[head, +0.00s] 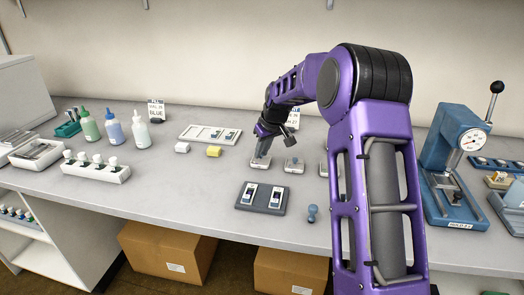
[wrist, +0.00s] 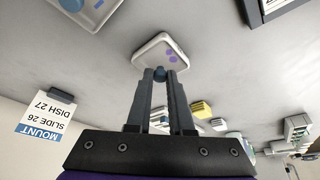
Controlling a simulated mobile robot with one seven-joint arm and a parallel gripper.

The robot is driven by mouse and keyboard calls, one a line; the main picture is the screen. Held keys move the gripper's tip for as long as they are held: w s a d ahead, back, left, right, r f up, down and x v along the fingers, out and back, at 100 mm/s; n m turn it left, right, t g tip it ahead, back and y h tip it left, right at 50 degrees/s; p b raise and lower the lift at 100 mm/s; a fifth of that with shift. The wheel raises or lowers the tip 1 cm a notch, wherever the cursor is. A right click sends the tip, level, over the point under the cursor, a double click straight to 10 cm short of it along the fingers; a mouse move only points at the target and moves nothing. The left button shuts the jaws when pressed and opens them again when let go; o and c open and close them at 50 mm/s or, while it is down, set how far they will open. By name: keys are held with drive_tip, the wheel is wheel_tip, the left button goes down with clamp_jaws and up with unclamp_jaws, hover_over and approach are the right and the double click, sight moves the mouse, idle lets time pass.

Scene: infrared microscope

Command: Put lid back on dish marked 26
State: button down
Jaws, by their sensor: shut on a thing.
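My gripper (wrist: 158,76) is shut on a small blue knob (wrist: 158,72), which appears to be the handle of a lid. The lid's plate is hard to make out. A pale square dish (wrist: 143,55) with purple spots lies just beyond the fingertips; I cannot tell whether the lid touches it. In the head view my gripper (head: 262,148) is over the leftmost dish (head: 258,165) of a row. A second dish (head: 294,167) with a knob stands to its right, and a third (head: 323,170) is partly behind my arm. No dish number is readable.
A dark slide tray (head: 239,205) and a blue knobbed tool (head: 312,213) lie in front. A white slide tray (head: 190,134) and a yellow block (head: 214,152) are to the left. A sign (wrist: 46,118) reads "MOUNT SLIDE 26 DISH 27". A blue press (head: 448,165) stands right.

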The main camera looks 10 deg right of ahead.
drive_tip(key=shift+f, duration=0.1)
idle(0.6)
drive_tip(key=shift+c, duration=1.2)
unclamp_jaws()
drive_tip(key=shift+r+p, duration=2.05)
drive_tip(key=shift+r, duration=1)
clamp_jaws()
